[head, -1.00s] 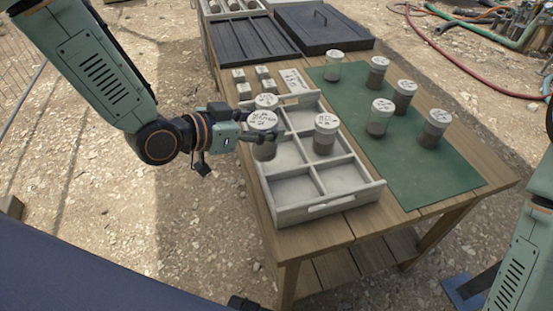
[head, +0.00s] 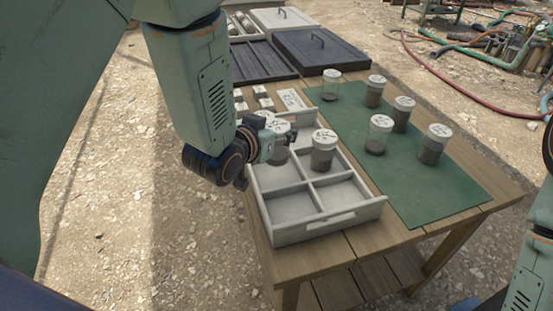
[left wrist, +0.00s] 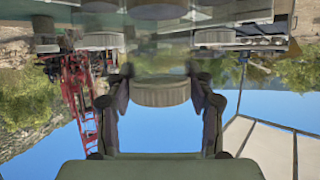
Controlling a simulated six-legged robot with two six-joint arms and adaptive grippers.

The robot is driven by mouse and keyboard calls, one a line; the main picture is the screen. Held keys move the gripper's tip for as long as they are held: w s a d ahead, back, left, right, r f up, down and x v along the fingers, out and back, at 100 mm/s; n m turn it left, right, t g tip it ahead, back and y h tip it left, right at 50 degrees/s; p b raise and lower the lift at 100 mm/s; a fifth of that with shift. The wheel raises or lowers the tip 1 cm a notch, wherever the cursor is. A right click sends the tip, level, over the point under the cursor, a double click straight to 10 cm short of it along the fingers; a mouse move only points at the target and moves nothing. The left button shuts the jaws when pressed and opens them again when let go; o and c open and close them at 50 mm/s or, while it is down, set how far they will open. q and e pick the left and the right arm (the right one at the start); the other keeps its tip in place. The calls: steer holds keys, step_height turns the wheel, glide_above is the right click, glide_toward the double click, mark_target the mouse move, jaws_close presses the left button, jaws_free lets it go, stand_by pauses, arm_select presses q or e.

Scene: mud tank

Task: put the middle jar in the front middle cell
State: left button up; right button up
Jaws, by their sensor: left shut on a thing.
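My left gripper (head: 272,146) is shut on a jar (head: 280,155) with a pale lid and grey contents. It holds the jar upright at the left side of the divided tray (head: 330,224); whether the base touches the tray is hidden. In the left wrist view, the two fingers close on either side of the jar's lid (left wrist: 162,93). Another jar (head: 323,152) stands in a right-hand cell of the tray. A third lid (head: 265,116) shows behind my gripper, mostly hidden. The two nearest cells are empty. My right gripper is not in view.
Several lidded jars (head: 380,135) stand on the green mat (head: 430,195) to the right. Small pale blocks (head: 265,103) and a label plate (head: 291,99) lie behind the tray. The front of the mat is clear.

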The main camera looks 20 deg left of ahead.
mark_target(277, 151)
arm_select(q)
steer(key=shift+w+a+f, duration=0.1)
steer(key=shift+f, duration=0.55)
steer(key=shift+d+f, duration=0.2)
steer(key=shift+f, duration=0.2)
step_height(277, 151, down, 3)
steer(key=shift+a+f+b, duration=0.1)
steer(key=shift+b, duration=0.7)
steer(key=shift+s, duration=0.2)
steer(key=o, duration=1.4)
steer(key=shift+w+f, duration=0.1)
steer(key=shift+f, duration=0.1)
steer(key=shift+o, duration=0.5)
steer(key=shift+r, duration=0.1)
